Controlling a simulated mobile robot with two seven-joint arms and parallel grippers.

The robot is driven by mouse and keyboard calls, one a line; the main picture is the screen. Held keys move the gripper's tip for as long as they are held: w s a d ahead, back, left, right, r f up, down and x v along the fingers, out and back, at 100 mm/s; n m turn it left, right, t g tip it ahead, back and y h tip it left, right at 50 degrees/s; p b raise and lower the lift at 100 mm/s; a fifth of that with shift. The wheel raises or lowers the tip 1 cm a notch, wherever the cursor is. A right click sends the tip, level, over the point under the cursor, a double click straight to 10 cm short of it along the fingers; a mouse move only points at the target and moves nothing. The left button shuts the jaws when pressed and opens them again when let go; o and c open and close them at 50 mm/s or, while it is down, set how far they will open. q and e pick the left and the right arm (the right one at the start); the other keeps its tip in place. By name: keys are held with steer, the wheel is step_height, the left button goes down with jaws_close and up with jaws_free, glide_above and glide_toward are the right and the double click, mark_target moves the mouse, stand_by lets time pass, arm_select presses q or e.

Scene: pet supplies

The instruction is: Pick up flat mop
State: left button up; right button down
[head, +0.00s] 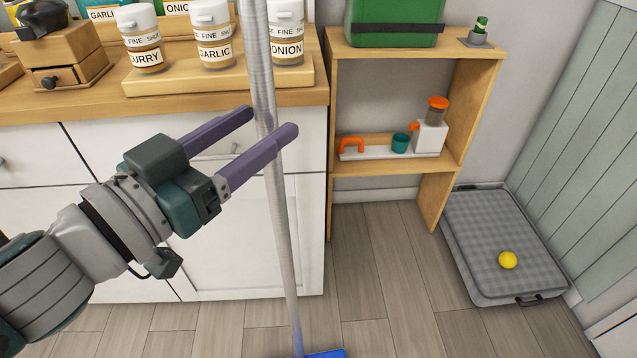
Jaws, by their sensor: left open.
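The flat mop shows as a long grey metal pole (282,215) standing nearly upright in front of the white cabinet. Its blue head (324,354) is on the floor at the bottom edge, mostly cut off. The pole's top runs out of view. My left gripper (273,122) is open, with its two purple fingers reaching to the pole. The pole passes at the fingertips, between the far finger's tip and the near finger, which covers part of it. I cannot tell whether either finger touches it. My right gripper is not in view.
A wooden counter (60,107) with spice jars (213,40) on a wooden stand is behind the pole. A wooden shelf (385,168) with a green case (395,22) stands to the right. Floor between is clear.

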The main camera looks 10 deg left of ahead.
arm_select(q)
steer(key=shift+x, duration=1.1)
jaws_close()
steer(key=shift+r, duration=0.15)
